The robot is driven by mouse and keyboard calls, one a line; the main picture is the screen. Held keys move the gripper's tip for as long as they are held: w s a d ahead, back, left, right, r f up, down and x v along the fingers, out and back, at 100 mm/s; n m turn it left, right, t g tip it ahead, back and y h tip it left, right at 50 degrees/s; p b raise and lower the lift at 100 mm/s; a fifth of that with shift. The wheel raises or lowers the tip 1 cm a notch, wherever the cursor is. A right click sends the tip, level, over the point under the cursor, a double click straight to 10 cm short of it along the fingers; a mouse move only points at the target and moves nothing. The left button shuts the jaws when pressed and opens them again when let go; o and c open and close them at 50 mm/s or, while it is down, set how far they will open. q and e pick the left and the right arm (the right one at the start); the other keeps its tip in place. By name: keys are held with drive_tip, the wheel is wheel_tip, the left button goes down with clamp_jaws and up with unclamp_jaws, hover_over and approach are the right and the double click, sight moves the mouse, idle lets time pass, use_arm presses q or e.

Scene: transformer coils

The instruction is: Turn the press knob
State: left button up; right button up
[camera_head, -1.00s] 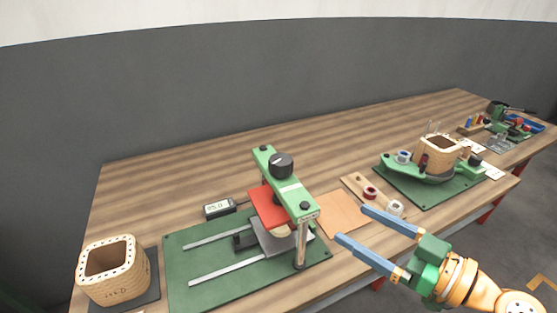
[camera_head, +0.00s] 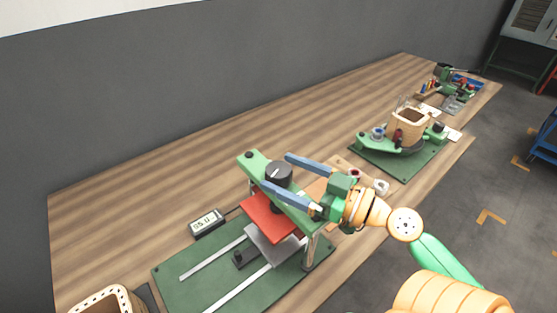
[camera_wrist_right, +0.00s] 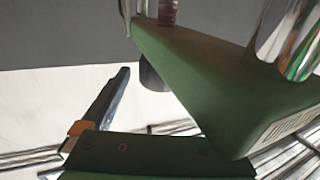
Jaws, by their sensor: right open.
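The press is a green beam (camera_head: 247,161) on posts over a green base plate (camera_head: 180,291), with a red plate (camera_head: 262,221) under the beam. Contact with the knob cannot be told. The right wrist view shows one dark blue finger (camera_wrist_right: 100,108), part of the dark knob (camera_wrist_right: 152,76) and the green beam (camera_wrist_right: 215,85). My left gripper is out of view.
A small digital display (camera_head: 206,222) stands left of the press. A wooden coil form (camera_head: 108,301) is cut off at bottom left. A winding fixture (camera_head: 372,146) with another coil form (camera_head: 408,124) stands right. The table's (camera_head: 130,215) back left is clear.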

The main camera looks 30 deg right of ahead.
drive_tip(key=shift+x, duration=1.05)
drive_tip(key=shift+s+f, duration=0.1)
